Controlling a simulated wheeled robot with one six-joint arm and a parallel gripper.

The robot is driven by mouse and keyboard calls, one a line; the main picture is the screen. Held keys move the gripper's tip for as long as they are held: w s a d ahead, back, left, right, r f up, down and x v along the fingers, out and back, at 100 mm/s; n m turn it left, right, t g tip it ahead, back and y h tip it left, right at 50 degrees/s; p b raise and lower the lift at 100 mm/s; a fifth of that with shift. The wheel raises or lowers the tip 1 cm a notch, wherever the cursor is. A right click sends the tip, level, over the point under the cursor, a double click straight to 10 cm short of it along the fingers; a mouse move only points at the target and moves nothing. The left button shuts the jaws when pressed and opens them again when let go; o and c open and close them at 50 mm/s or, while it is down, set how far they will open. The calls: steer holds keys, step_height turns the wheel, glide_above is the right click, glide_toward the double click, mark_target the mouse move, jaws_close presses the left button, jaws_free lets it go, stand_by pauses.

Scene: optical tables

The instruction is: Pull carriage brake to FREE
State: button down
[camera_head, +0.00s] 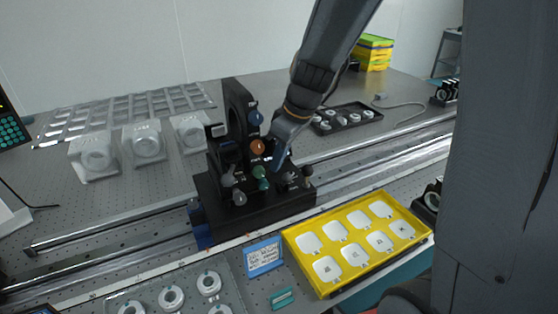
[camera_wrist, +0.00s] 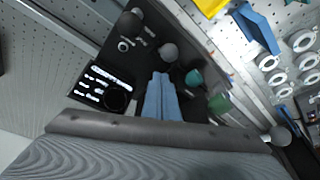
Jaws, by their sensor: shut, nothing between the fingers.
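The black carriage (camera_head: 262,214) sits across the rails with an upright black ring mount and several small knobs: blue (camera_head: 256,118), orange (camera_head: 258,147), teal (camera_head: 260,172) and grey (camera_head: 239,198). I cannot tell for sure which knob is the brake, nor its setting. My gripper (camera_head: 279,160) is low over the carriage, right of the orange and teal knobs. In the wrist view its blue fingers (camera_wrist: 161,78) are together and empty. A grey ball knob (camera_wrist: 168,52) is just beyond the tips, a teal knob (camera_wrist: 193,77) to their right. A plate with white lettering (camera_wrist: 99,88) is at left, too small to read.
A yellow tray with white pieces (camera_head: 293,242) lies in front of the rails at right. White ring holders (camera_head: 146,146) and a dark tray (camera_head: 345,118) stand behind. The rail (camera_head: 390,151) is clear to the carriage's right.

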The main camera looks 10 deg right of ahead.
steer(key=shift+r+p, duration=0.4)
steer(key=shift+r, duration=0.35)
